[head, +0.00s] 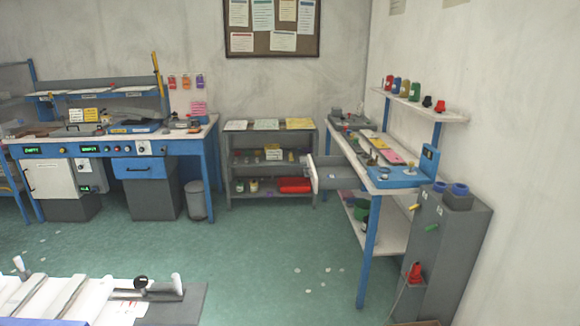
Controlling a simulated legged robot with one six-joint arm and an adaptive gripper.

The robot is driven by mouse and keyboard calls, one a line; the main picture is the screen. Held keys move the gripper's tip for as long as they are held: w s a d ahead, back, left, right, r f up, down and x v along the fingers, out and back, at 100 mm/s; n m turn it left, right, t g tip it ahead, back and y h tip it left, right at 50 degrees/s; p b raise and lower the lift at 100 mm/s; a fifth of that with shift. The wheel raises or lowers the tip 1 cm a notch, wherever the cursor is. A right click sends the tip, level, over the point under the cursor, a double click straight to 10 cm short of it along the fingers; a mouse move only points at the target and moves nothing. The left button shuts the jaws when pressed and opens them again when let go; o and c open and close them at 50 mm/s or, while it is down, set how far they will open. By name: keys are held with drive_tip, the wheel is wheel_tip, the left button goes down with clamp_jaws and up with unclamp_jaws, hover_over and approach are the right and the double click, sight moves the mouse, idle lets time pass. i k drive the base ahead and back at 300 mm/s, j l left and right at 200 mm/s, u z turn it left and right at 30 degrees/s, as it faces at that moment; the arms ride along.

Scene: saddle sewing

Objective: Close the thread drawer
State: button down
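An open drawer (337,174) juts out to the left from under the top of the right-hand workbench (366,160). It has a light front panel with a handle on its left end and a grey interior. I cannot make out anything inside it. Several thread spools (405,90), red, blue and green among them, stand on the wall shelf (425,106) above this bench. My gripper is not in view.
Green floor (260,265) with small white scraps lies clear before the drawer. A grey shelf unit (270,200) stands behind it, and a grey cabinet (450,240) at the bench's near end. A low surface with white bars (65,295) fills the lower left.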

sight(318, 168)
drive_tip(key=i+u, duration=0.25)
drive_tip(key=i, duration=0.5)
drive_tip(key=i+l+u, duration=0.25)
drive_tip(key=i, duration=0.45)
drive_tip(key=i+j, duration=0.1)
drive_tip(key=i, duration=0.65)
drive_tip(key=i+j+z, duration=0.15)
drive_tip(key=i, duration=0.6)
drive_tip(key=i+l+z, duration=0.1)
drive_tip(key=i+l, duration=0.4)
drive_tip(key=i+l+z, duration=0.15)
drive_tip(key=i+l, duration=0.25)
drive_tip(key=i, duration=0.25)
